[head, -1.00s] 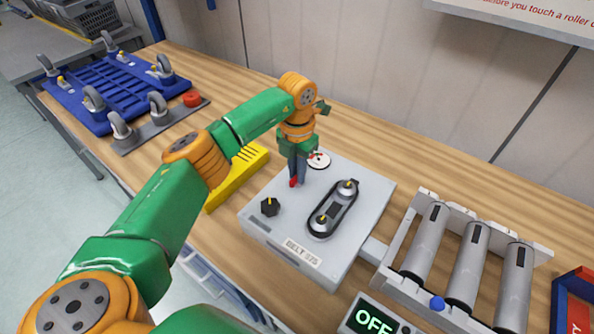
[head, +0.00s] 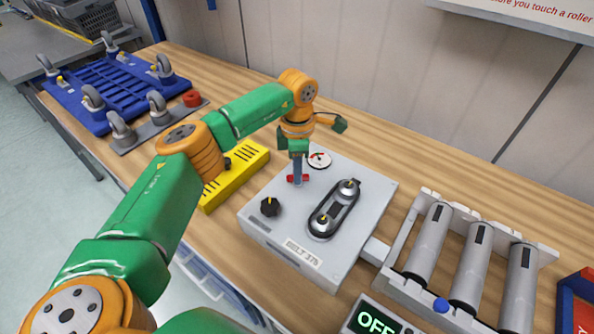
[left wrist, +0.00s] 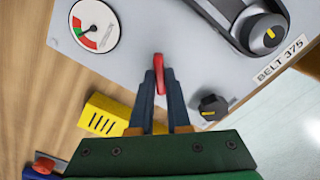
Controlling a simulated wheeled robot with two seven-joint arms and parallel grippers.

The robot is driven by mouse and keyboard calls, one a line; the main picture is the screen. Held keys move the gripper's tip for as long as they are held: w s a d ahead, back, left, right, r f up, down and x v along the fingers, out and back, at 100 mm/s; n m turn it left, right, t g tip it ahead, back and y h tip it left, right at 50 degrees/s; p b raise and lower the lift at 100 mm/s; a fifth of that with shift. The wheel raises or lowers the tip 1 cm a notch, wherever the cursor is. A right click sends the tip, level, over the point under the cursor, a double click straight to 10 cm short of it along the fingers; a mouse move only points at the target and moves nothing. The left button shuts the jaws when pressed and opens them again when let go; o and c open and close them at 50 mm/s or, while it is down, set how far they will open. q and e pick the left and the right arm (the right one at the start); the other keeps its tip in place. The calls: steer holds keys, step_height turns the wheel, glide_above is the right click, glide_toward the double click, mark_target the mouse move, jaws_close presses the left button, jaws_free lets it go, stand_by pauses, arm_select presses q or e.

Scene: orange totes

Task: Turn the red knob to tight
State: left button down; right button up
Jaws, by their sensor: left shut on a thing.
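The red knob (left wrist: 159,72) is on the top of the grey box labelled BELT 375 (head: 270,226). My left gripper (head: 297,177) points down at it and is shut on it, with one finger on each side. The red knob also shows in the head view (head: 291,178), sticking out on both sides of the fingers. The round gauge (head: 319,160) is beside the gripper. In the left wrist view the gauge (left wrist: 95,25) has a needle and a red and a green zone; the needle is around the red and green part. My right gripper is not in view.
On the box are a black knob (head: 270,207) and a belt over two pulleys (head: 334,209). A yellow slotted block (head: 236,176) stands left of the box. Rollers (head: 470,262) and a display reading OFF (head: 375,320) are at the right.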

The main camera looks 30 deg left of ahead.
arm_select(q)
steer(key=m, duration=0.4)
steer(key=shift+m, duration=2.1)
steer(key=c, duration=0.9)
jaws_free()
steer(key=shift+d, duration=0.1)
step_height(320, 180, up, 6)
steer(key=shift+r+b, duration=0.15)
steer(key=shift+b, duration=0.75)
steer(key=shift+r, duration=0.4)
